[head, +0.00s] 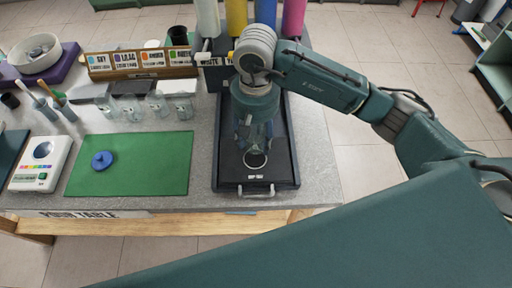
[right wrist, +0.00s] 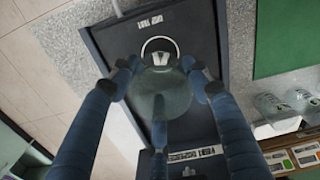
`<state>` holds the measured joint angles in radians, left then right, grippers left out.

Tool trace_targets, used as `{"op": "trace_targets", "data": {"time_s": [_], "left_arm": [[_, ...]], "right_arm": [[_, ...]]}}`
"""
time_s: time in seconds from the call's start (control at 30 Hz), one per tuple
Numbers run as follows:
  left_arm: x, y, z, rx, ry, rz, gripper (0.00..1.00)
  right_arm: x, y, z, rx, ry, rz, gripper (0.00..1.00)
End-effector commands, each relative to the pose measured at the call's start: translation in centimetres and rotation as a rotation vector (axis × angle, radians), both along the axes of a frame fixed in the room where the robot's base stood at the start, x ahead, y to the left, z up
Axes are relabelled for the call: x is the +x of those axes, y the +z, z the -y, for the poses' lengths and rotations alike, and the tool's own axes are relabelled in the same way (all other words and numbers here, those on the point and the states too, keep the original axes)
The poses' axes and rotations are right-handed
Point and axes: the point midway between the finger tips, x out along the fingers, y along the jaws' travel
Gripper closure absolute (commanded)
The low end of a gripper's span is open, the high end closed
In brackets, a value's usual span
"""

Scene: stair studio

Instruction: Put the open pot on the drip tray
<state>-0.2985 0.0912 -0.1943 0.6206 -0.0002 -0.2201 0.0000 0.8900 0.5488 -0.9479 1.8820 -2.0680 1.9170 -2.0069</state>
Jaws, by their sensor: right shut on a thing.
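The black drip tray (head: 228,170) lies on the grey table, with a pale handle at its front edge. My right gripper (head: 254,140) points down over the tray's middle. My left gripper is not in view.
A round blue lid-like piece (head: 102,160) lies on a green mat (head: 150,180) left of the tray. A white scale (head: 41,165) stands farther left. Several clear glasses (head: 155,108) stand behind the mat, before a labelled rack (head: 140,62). Coloured cylinders (head: 236,18) stand behind the tray.

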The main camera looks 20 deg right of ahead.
Motion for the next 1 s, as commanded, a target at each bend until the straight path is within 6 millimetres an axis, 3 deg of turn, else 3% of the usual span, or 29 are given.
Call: {"op": "trace_targets", "data": {"time_s": [0.1, 0.23, 0.5, 0.97, 1.0], "left_arm": [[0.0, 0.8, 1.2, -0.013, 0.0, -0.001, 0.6], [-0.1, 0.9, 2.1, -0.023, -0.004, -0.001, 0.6], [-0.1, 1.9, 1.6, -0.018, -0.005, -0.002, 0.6], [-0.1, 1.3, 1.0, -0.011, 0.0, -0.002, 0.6], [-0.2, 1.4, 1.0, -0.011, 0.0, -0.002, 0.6]], "right_arm": [[-0.1, -1.9, -0.1, 0.001, 0.001, -0.003, 0.89], [0.0, -3.1, -0.1, 0.002, 0.002, 0.0, 0.89], [0.0, -6.4, -0.1, 0.002, 0.001, -0.001, 0.89], [0.1, -7.4, -0.1, 0.001, 0.003, 0.003, 0.89], [0.0, -7.3, 0.0, 0.001, 0.003, 0.002, 0.46]]}}
